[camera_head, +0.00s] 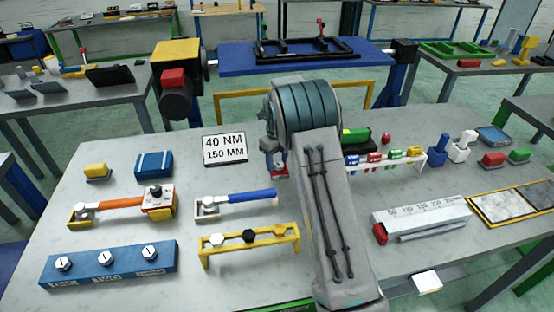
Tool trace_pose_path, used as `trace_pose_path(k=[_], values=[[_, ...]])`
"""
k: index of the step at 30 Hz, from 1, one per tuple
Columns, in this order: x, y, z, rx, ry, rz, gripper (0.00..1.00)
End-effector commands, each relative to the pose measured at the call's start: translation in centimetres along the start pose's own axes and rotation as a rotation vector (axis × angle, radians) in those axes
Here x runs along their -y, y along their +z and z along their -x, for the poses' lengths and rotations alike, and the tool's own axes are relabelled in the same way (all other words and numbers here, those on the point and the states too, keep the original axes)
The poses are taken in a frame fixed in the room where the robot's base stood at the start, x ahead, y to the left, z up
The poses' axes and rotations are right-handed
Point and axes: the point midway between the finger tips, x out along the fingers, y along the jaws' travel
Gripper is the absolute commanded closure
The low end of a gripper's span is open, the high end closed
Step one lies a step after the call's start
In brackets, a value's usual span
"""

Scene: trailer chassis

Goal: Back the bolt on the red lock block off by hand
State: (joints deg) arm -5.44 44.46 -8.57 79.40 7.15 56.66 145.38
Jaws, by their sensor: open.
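My gripper (275,165) is partly in view, behind my arm, over the middle of the bench. It is open; its fingertips are small and partly hidden. A small red piece (280,171) shows right at its tip; I cannot tell if it is part of the gripper or a separate block. Another red block (380,233) sits at the left end of a grey scale bar (425,216). A third red block (173,78) is on the yellow and black unit at the chassis's left end. No bolt can be made out on any of them.
A 40 NM / 150 MM sign (224,148), an orange wrench (110,204), a blue wrench (237,199), a yellow bolt rack (250,239) and a blue bolt block (110,266) lie left of my arm. The blue chassis beam (235,60) stands behind the bench (160,226).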

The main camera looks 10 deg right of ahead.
Motion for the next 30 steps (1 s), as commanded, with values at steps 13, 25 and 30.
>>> trace_pose_path(k=[13,25,30], values=[[-0.02,0.01,0.04,0.000,0.000,0.002,0.96],[-0.15,0.07,-0.01,0.002,0.000,0.147,0.96],[-0.25,0.06,-0.05,0.002,0.000,0.290,0.96]])
